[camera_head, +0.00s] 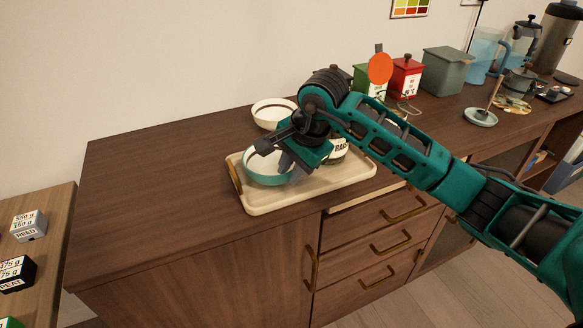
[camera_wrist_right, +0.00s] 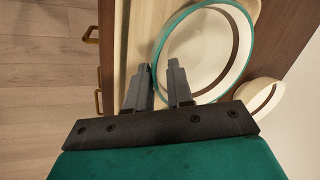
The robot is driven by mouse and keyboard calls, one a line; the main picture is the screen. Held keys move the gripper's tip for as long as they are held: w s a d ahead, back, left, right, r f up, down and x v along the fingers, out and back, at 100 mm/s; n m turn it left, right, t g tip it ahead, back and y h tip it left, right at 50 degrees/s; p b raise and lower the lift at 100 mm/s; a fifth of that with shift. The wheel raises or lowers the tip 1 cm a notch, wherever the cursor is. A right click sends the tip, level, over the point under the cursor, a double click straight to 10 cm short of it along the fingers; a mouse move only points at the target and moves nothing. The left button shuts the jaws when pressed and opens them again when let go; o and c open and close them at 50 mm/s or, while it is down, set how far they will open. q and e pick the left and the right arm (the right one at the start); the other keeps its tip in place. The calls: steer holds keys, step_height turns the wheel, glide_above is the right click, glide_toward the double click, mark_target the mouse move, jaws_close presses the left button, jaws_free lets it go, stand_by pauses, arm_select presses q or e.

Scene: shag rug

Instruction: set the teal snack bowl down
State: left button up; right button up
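In the wrist view the right gripper's fingers (camera_wrist_right: 157,80) are apart, one outside the near rim and one over the inside, with a visible gap. My left gripper is not in view.
A white bowl (camera_head: 258,113) stands behind the tray. Green and red tins (camera_head: 404,78), a grey box (camera_head: 449,70) and a blue jug (camera_head: 484,55) line the back right. The cabinet top's left is clear.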

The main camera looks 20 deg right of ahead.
steer(key=shift+o, duration=0.9)
steer(key=shift+r, duration=0.15)
steer(key=p+v, duration=0.1)
steer(key=v, duration=1.1)
steer(key=shift+s, duration=0.1)
